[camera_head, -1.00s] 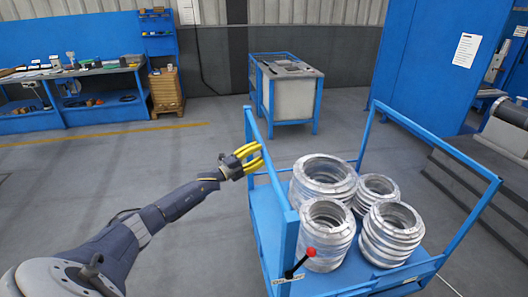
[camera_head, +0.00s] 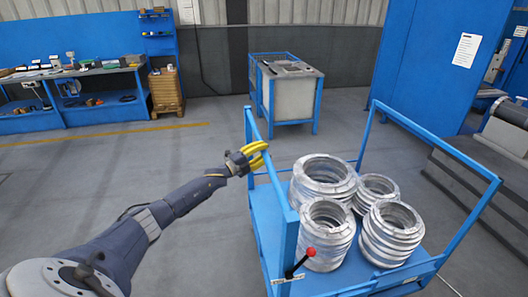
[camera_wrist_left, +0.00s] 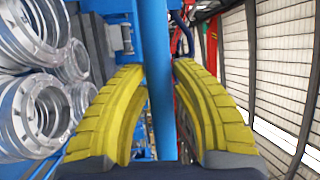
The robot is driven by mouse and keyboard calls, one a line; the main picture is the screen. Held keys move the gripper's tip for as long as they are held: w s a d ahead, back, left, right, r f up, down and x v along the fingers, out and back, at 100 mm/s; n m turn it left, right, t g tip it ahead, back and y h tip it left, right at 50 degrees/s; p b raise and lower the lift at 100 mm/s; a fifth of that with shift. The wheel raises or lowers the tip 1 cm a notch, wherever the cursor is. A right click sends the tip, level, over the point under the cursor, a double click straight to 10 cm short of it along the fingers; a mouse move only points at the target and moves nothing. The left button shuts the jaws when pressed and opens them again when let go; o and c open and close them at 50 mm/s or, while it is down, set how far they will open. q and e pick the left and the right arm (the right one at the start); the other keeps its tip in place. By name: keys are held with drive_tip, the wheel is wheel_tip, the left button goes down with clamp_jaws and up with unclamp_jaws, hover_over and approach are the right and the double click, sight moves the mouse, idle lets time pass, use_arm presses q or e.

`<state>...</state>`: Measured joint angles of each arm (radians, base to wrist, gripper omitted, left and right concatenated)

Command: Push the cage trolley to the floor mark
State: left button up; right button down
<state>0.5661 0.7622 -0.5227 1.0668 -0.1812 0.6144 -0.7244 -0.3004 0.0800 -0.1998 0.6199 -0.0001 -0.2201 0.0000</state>
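The cage trolley (camera_head: 263,235) is a blue flat cart with raised tubular end frames, standing at the right of the head view. It carries several silver flanged ring stacks (camera_head: 325,180). My left gripper (camera_head: 264,152), with yellow fingers, is at the trolley's left frame rail. In the left wrist view, a blue bar (camera_wrist_left: 158,40) runs between the two fingertips (camera_wrist_left: 160,68). The tips look close to the bar on both sides, but I cannot tell whether they grip it. The silver rings also show at the left there (camera_wrist_left: 40,110). My right gripper and the floor mark are not identifiable.
A red-knobbed lever (camera_head: 309,253) is on the trolley's near left corner. A blue-framed bin (camera_head: 290,95) stands behind it. Dark steps (camera_head: 480,190) lie to the right. A workbench (camera_head: 90,115) and a yellow floor line (camera_head: 110,135) are at the left. Open grey floor lies between.

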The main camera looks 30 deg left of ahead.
use_arm(q)
clamp_jaws()
drive_tip(key=shift+s, duration=0.1)
drive_tip(key=shift+s+a+r, duration=0.1)
drive_tip(key=shift+s+a, duration=0.45)
drive_tip(key=shift+a, duration=0.2)
drive_tip(key=shift+s+a+r, duration=0.1)
drive_tip(key=shift+s+a, duration=0.45)
drive_tip(key=shift+a, duration=0.15)
drive_tip(key=shift+o, duration=2)
unclamp_jaws()
drive_tip(key=shift+w, duration=0.1)
drive_tip(key=shift+o, duration=0.9)
drive_tip(key=shift+d, duration=0.1)
drive_tip(key=shift+d+f, duration=0.1)
drive_tip(key=shift+f, duration=0.05)
